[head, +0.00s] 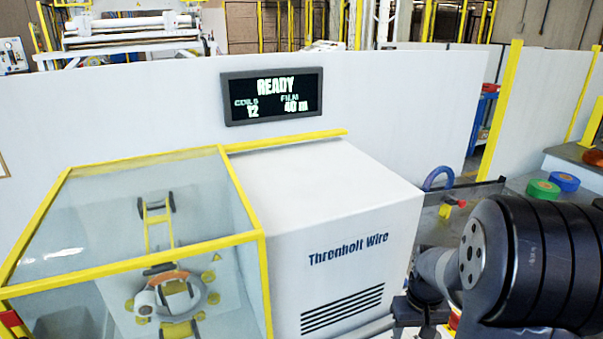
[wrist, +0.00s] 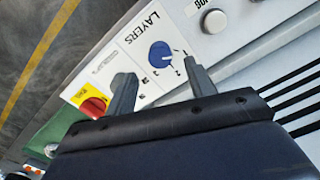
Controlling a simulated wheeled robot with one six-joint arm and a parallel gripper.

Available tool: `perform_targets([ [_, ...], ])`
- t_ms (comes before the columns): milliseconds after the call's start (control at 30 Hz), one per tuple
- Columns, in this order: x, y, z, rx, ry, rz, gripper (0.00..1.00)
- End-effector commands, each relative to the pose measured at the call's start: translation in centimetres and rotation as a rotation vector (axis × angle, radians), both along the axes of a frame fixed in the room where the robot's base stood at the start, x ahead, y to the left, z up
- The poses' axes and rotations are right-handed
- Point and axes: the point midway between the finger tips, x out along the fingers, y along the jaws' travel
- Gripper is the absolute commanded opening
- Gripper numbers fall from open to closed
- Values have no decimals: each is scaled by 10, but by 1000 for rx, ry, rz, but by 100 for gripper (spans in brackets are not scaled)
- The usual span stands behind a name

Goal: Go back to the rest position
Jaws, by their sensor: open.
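My gripper (wrist: 160,88) shows in the wrist view with its two grey fingers apart and nothing between them. Beyond the fingers is a white panel with a blue LAYERS knob (wrist: 165,55) and a red switch (wrist: 94,106) on a yellow plate. I cannot tell whether a finger touches the panel. In the head view my dark arm fills the lower right and the fingers are hidden. The white wrapping machine (head: 340,215), marked Threnholt Wire, stands in the middle with a yellow-framed clear enclosure on its left. The display (head: 273,96) reads READY, coils 12, film 40 m.
A blue ring (head: 438,178) stands upright behind the machine's right side. A green coil (head: 543,189) and a blue coil (head: 565,181) lie on a surface at the right. A yellow post (head: 503,110) rises behind. A grey round button (wrist: 215,22) sits on the panel in the wrist view.

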Motion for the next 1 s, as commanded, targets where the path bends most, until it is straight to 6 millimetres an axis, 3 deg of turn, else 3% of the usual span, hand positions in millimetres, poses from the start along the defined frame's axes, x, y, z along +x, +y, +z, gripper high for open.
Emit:
perform_targets([
  [200, -1, 0, -36, 2, 5, 0, 52],
  [400, -1, 0, -53, 0, 1, 0, 52],
  [1000, 1, 0, -47, -1, -3, 1, 52],
])
